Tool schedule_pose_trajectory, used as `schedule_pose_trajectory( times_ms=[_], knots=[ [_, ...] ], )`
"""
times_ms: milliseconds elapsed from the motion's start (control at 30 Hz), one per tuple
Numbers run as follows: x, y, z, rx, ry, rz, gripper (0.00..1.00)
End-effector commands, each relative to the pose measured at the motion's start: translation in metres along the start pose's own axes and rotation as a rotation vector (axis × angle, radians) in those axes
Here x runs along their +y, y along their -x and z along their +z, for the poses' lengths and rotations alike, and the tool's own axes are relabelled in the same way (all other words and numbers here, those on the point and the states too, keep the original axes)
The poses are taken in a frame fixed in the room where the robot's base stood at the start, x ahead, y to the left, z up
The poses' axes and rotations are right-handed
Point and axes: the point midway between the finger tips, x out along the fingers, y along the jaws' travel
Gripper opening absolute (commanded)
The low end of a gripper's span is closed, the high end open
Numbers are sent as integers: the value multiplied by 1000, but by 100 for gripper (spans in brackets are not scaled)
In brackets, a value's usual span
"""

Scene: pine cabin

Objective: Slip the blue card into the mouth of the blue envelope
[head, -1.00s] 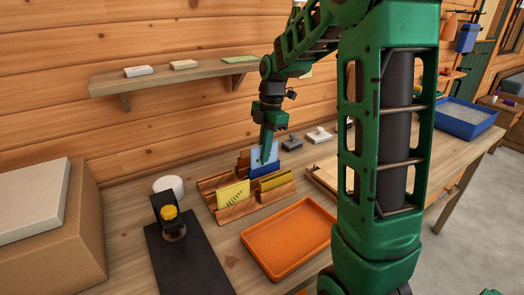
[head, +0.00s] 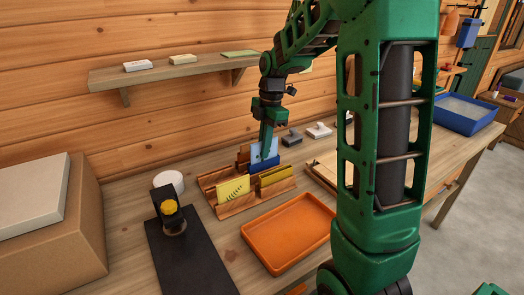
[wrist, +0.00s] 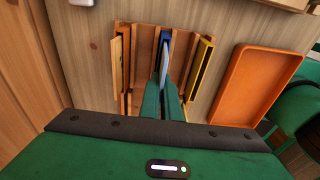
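The light blue card (head: 271,148) stands upright, with its lower edge at the mouth of the dark blue envelope (head: 258,170). The envelope stands in a slot of the wooden rack (head: 236,208). My gripper (head: 266,153) points straight down above the envelope. In the wrist view my gripper (wrist: 163,82) has its two fingers close together on the thin edge of the card (wrist: 164,68), with the envelope (wrist: 166,38) along the same line. The fingers hide part of the card, and I cannot tell how deep it sits.
A yellow envelope (head: 233,189) with a leaf print and a darker yellow one (head: 276,178) share the rack. An orange tray (head: 290,234) lies in front. A black mat (head: 190,262) and a white round tub (head: 169,182) are to the left. Stampers stand behind.

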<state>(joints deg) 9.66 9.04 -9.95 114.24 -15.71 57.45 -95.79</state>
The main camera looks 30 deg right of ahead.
Motion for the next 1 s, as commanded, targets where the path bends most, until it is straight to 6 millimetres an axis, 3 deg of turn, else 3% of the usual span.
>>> schedule_pose_trajectory(
  times_ms=[600, 1000],
  knots=[
    [0, 26, -3, -1, 0, 1, 0],
    [0, 28, -3, 0, 0, 0, 0]
  ],
)
